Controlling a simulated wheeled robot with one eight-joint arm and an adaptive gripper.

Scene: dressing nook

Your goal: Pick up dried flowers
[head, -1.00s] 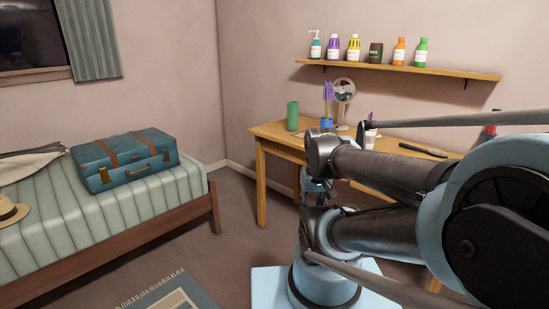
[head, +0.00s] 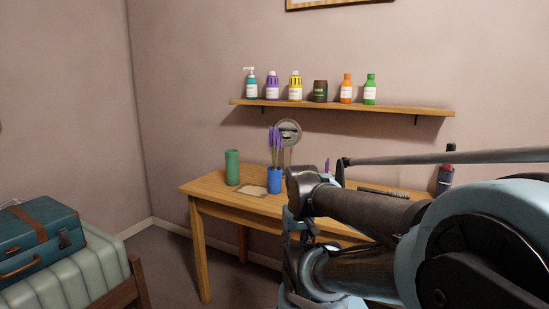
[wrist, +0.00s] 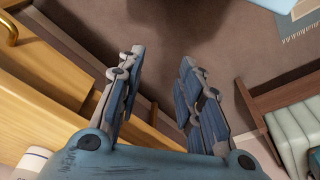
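The dried flowers (head: 275,144) are purple stems standing upright in a blue cup (head: 274,180) on the wooden table (head: 213,193). A round mirror (head: 288,132) stands behind them. The flowers do not show in the wrist view. My gripper (wrist: 160,70) points down over the floor beside the table in the wrist view. Its two fingers are apart with nothing between them. In the head view my arm hides the right part of the table, and my gripper's fingertips cannot be made out.
A green cup (head: 232,167) stands left of the flowers, with a flat tan item (head: 251,191) between. A shelf (head: 340,106) with several bottles hangs above. A bed (head: 83,275) with a blue suitcase (head: 38,238) is at left. Open floor lies between bed and table.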

